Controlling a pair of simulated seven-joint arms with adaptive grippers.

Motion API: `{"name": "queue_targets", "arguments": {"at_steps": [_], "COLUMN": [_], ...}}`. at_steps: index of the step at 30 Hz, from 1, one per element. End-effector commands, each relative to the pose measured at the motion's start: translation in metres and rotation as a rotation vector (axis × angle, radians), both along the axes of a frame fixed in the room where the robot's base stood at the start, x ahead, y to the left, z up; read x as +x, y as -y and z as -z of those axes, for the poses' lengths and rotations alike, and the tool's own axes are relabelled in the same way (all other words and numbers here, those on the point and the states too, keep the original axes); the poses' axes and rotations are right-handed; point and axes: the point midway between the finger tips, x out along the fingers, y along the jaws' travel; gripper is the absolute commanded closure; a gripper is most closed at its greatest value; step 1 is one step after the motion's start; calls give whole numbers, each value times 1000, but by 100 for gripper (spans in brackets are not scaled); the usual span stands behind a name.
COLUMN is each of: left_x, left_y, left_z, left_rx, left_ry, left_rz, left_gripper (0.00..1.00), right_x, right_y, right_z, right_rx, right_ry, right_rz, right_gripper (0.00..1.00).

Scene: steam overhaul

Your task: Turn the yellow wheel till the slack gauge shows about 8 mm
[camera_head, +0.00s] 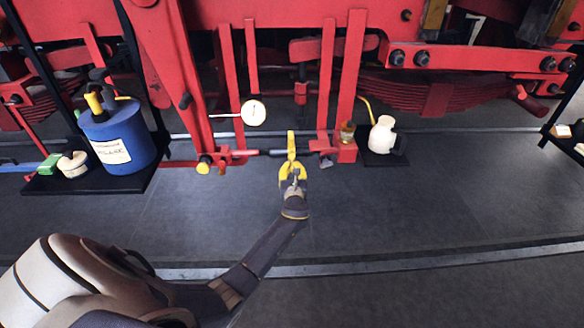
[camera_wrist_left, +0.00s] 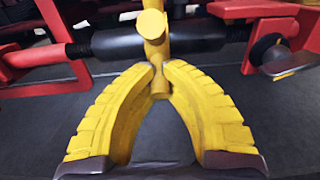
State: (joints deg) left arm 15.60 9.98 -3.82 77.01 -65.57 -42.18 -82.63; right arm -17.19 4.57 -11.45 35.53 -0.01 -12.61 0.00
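The yellow wheel (camera_head: 291,140) sits on a dark horizontal rod under the red frame. In the left wrist view the yellow wheel (camera_wrist_left: 154,45) shows as an upright yellow bar with a round knob facing me. My left gripper (camera_head: 291,170) reaches it from below. In the left wrist view the yellow fingertips of my left gripper (camera_wrist_left: 160,72) are close together, one on each side of the bar's lower end, and seem to touch it. The slack gauge (camera_head: 253,112) is a white round dial left of the wheel; its reading is too small to tell. My right gripper is not in view.
Red hangers (camera_head: 326,80) stand close right of the wheel. A blue can (camera_head: 122,140) and small pots sit on a dark shelf (camera_head: 100,182) at left. A cream jug (camera_head: 382,135) stands at right. The floor below is clear.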

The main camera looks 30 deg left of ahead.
Motion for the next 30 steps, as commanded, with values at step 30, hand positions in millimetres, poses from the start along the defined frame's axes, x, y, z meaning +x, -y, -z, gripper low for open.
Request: {"name": "queue_targets", "arguments": {"at_steps": [30], "left_x": [8], "left_y": [-6], "left_z": [17], "left_rx": [-1], "left_ry": [-4], "left_rz": [0], "left_gripper": [100], "right_x": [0], "right_y": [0], "right_z": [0], "right_rx": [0], "right_ry": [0], "right_rz": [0], "right_gripper": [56]}}
